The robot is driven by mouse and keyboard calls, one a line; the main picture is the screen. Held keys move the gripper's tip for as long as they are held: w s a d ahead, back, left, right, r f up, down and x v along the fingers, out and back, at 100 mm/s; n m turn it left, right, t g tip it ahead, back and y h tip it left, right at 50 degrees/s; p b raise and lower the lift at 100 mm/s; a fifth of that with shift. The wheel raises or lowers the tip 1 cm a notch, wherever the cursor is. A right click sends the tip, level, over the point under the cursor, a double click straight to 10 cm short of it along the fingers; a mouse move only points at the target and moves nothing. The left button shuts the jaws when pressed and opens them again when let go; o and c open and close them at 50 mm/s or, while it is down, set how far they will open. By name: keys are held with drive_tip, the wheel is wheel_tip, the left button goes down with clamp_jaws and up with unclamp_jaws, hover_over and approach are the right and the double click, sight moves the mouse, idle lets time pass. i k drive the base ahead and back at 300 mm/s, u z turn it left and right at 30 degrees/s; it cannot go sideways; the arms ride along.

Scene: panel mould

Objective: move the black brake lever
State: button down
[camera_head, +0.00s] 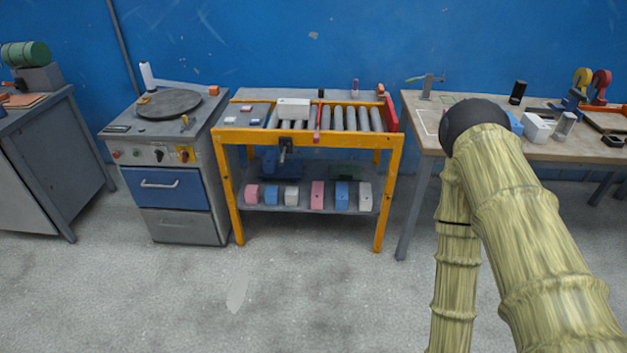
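A small black lever-like part (285,148) sits at the front yellow rail of the roller table (228,136), left of its middle. It is most likely the black brake lever. It hangs a little below the rail, and its exact shape is too small to tell. My arm, in a beige ribbed sleeve with a black rounded joint, fills the right side of the head view. My gripper is not in view. No part of my arm touches the roller table in the picture.
A grey cabinet (180,224) with a turntable (169,104) stands left of the roller table. A workbench (424,125) with several tools stands right, partly hidden by my arm. Coloured blocks lie on the roller table's lower shelf (305,208). The floor in front is clear.

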sight(281, 163)
drive_tip(key=u, duration=0.75)
drive_tip(key=i, duration=1.7)
drive_tip(key=z, duration=0.75)
